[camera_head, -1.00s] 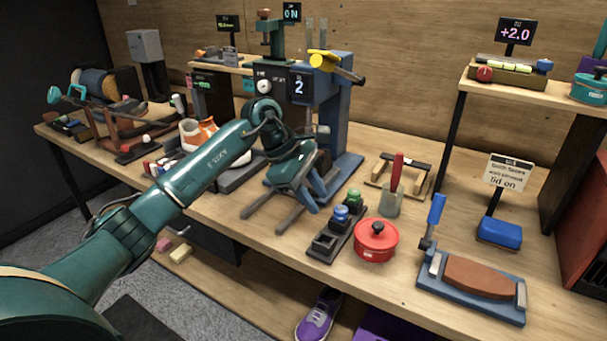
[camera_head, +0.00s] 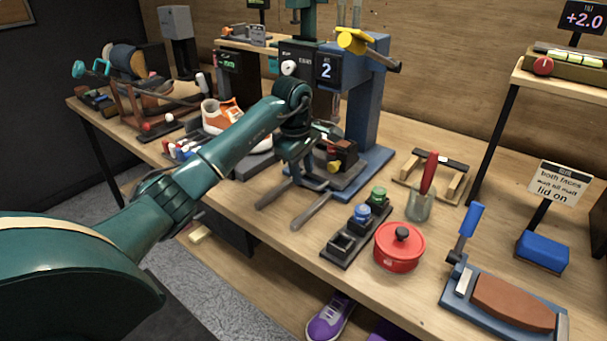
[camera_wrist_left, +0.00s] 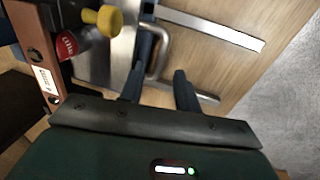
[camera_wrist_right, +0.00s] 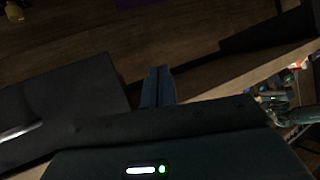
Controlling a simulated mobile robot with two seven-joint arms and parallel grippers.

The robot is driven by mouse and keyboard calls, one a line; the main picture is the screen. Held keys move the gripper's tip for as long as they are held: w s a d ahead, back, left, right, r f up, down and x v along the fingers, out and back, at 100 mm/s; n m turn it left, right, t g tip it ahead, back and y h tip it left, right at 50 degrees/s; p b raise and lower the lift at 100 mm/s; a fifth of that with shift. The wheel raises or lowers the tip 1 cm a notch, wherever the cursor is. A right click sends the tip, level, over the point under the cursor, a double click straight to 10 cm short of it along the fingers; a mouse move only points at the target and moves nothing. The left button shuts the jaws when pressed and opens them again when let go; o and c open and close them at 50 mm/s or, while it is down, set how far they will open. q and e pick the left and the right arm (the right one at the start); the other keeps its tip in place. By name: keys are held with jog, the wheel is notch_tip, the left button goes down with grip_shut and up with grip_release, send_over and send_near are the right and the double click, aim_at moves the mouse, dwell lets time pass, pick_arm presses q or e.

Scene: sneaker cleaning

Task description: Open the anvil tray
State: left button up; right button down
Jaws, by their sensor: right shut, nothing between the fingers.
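The blue press (camera_head: 365,115) stands on the workbench. A metal loop handle (camera_wrist_left: 160,55) projects from the plate, and grey rails (camera_head: 312,212) extend towards the bench front. My left gripper (camera_wrist_left: 160,70) is open, with its fingertips close around the handle; contact is unclear. My right gripper (camera_wrist_right: 158,72) is shut and empty, away from the press and outside the head view.
A black holder (camera_head: 345,242) with blue and green knobs and a red lidded pot (camera_head: 400,248) stand right of the rails. An orange-and-white sneaker (camera_head: 222,113) is to the left. A glass with a red-handled tool (camera_head: 422,200) stands right of the press.

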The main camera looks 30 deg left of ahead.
pick_arm(q)
jog(key=shift+w+f, duration=0.2)
jog(key=shift+f, duration=0.75)
grip_shut()
